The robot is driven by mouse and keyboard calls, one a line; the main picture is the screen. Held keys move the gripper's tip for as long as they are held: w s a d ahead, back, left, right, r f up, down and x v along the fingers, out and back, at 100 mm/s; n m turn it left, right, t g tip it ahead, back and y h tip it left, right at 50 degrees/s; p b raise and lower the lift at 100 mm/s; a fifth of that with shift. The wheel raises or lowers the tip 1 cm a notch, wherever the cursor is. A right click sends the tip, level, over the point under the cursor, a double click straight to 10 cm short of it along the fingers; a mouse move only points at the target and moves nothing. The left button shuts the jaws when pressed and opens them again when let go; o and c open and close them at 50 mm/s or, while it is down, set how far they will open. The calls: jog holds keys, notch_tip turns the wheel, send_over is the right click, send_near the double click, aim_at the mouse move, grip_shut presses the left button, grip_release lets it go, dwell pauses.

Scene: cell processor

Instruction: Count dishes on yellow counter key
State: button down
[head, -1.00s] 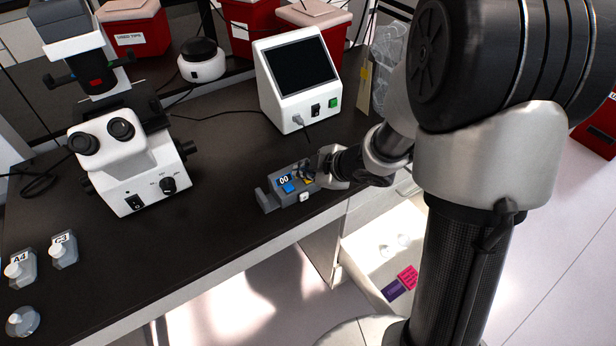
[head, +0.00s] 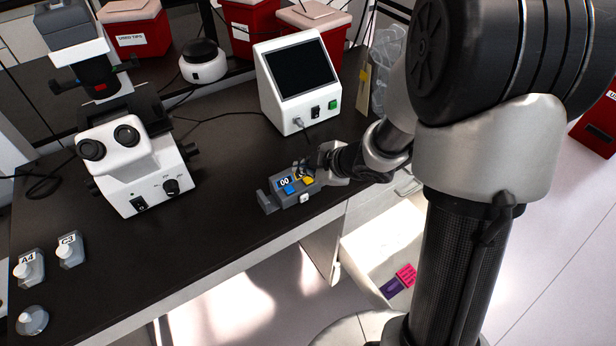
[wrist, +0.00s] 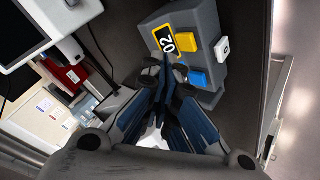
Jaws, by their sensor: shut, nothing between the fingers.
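The grey counter (head: 274,201) sits near the front edge of the dark bench. It has a small display (wrist: 168,40), a yellow key (wrist: 188,47), a blue key (wrist: 198,77) and a white key (wrist: 222,47). The display seems to read 02 in the wrist view; in the head view it looks like 00. My gripper (head: 311,166) is shut and empty over the counter. In the wrist view its fingertips (wrist: 168,69) appear beside the display and blue key, apart from the yellow key. The yellow key is also visible in the head view (head: 308,181). A round clear dish (head: 32,320) lies at far left.
Flasks A4 (head: 28,267) and C3 (head: 70,250) stand at the left. An open white drawer (head: 370,250) is below the bench. The bench between microscope and counter is clear.

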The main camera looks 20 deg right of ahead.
aim_at(306, 182)
jog(key=shift+r+p, duration=2)
jog(key=shift+r, duration=0.25)
jog(key=shift+f, duration=0.1)
